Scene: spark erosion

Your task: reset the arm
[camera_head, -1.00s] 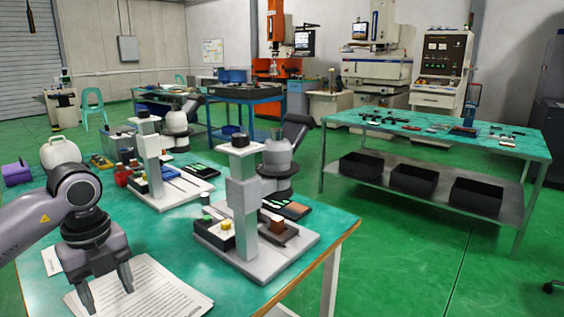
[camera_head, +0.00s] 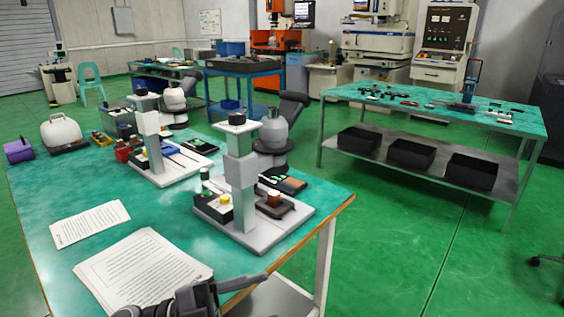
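A grey and black part of my arm, which looks like my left gripper (camera_head: 205,298), shows at the bottom edge, cut off by the frame. A dark finger-like piece points right from it, over the front edge of the green table (camera_head: 190,228). Its second finger and the gap between them are not clear, and I see nothing held in it. It overlaps the near edge of a stack of printed sheets (camera_head: 140,268). My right gripper is not in view.
Two grey column instruments (camera_head: 240,185) (camera_head: 150,140) stand on the table, with small blocks around them. A single sheet (camera_head: 90,223) and a white-domed device (camera_head: 60,132) lie to the left. A second green table (camera_head: 430,105) stands at the right, with black bins (camera_head: 410,155) below.

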